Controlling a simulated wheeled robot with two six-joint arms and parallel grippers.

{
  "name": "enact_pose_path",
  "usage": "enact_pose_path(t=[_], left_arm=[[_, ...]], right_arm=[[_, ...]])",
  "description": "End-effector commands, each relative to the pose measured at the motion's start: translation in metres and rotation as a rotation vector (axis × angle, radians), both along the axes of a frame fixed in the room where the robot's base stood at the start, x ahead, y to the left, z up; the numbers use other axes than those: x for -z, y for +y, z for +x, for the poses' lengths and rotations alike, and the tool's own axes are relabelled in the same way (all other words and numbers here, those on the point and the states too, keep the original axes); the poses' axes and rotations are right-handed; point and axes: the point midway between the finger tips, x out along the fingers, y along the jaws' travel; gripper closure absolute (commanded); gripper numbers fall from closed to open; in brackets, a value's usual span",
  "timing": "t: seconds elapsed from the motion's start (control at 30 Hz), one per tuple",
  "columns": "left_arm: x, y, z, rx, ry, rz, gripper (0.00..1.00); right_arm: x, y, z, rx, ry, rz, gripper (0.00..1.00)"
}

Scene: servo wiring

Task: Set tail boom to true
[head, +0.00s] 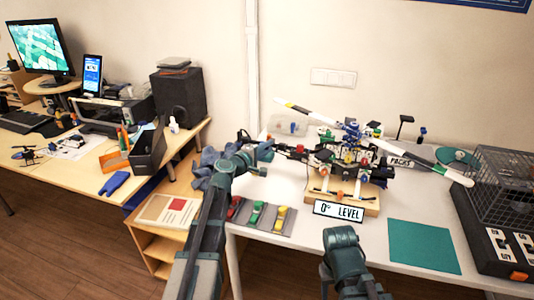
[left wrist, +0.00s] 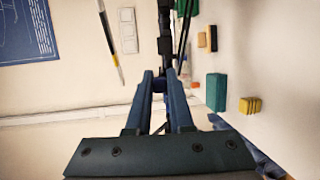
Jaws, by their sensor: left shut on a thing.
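A model helicopter (head: 352,152) with a long black-and-white rotor stands on a wooden base (head: 343,194) on the white table. A sign reading "0° LEVEL" (head: 338,210) is at the front of the base. The dark tail boom (head: 290,148) reaches left from the body. My left gripper (head: 266,151) is at its left end, shut on it. In the left wrist view the dark boom (left wrist: 165,30) runs up from between the fingers (left wrist: 161,78). The grip itself is partly hidden. Part of my right arm shows at the front, but its fingers do not.
A grey tray (head: 267,229) with red, green and yellow pieces lies left of the base. A green mat (head: 423,246) lies front right. A wire cage (head: 505,180) stands at the right edge. A clear box (head: 288,125) is behind the boom. A desk stands left.

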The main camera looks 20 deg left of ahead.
Motion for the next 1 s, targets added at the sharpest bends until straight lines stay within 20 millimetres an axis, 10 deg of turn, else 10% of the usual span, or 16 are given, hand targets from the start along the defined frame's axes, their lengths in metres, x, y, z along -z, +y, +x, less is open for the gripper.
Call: enact_pose_path(t=[0.2, 0.67, 0.7, 0.8, 1.0], left_arm=[[0.010, 0.000, -0.002, 0.001, -0.099, -0.002, 1.00], [0.006, 0.000, -0.003, -0.002, -0.128, -0.002, 1.00], [0.006, 0.000, -0.003, -0.002, -0.128, -0.002, 0.73], [0.006, 0.000, -0.003, -0.002, -0.128, -0.002, 0.55], [0.006, 0.000, -0.002, -0.002, -0.127, -0.003, 0.50]], right_arm=[[0.031, 0.000, 0.000, 0.000, 0.000, 0.000, 0.50], [0.033, 0.000, 0.000, 0.000, 0.000, 0.000, 0.50], [0.033, 0.000, 0.000, 0.000, 0.000, 0.000, 0.50], [0.033, 0.000, 0.000, 0.000, 0.000, 0.000, 0.50], [0.033, 0.000, 0.000, 0.000, 0.000, 0.000, 0.50]])
